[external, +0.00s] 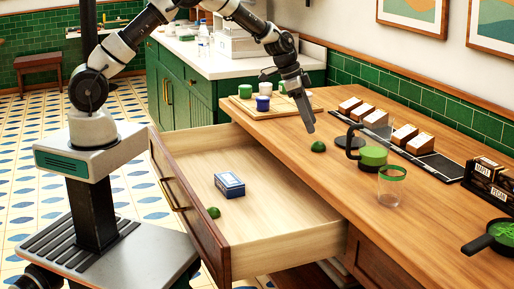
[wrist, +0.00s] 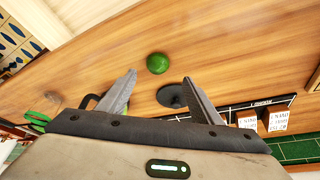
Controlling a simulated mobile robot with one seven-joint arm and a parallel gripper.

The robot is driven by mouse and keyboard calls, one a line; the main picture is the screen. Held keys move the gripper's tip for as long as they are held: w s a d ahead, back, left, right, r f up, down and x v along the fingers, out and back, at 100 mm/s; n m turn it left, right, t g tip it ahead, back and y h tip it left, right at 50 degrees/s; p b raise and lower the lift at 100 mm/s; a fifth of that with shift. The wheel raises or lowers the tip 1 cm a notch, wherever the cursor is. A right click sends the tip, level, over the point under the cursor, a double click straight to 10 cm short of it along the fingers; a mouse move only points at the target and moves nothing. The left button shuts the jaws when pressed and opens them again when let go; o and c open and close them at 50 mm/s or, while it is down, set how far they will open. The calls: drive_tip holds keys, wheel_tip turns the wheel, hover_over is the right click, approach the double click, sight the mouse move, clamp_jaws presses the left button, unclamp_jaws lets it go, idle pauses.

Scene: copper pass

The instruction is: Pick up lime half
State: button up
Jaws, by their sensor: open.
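A green lime half (external: 318,146) lies on the wooden counter, domed side up; it also shows in the wrist view (wrist: 157,63), just beyond and between the fingertips. My gripper (external: 309,128) is above the counter, pointing down, close to this lime half. In the wrist view its two fingers (wrist: 159,78) stand wide apart with nothing between them. A second green lime half (external: 213,212) lies in the open drawer (external: 270,212), beside a blue box.
The blue box (external: 229,184) lies in the drawer. A green-topped pan or mug with a dark handle (external: 372,156) and a clear glass (external: 391,186) stand right of the lime half. A dark round disc (wrist: 171,96) lies near it. Cups on a board (external: 264,103) stand behind. The counter's front stretch is clear.

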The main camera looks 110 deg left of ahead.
sight(318, 145)
drive_tip(key=x, duration=0.6)
drive_tip(key=shift+w+d+f+p, duration=0.1)
drive_tip(key=shift+d+f+p, duration=0.15)
drive_tip(key=shift+f+p, duration=0.05)
drive_tip(key=c, duration=0.8)
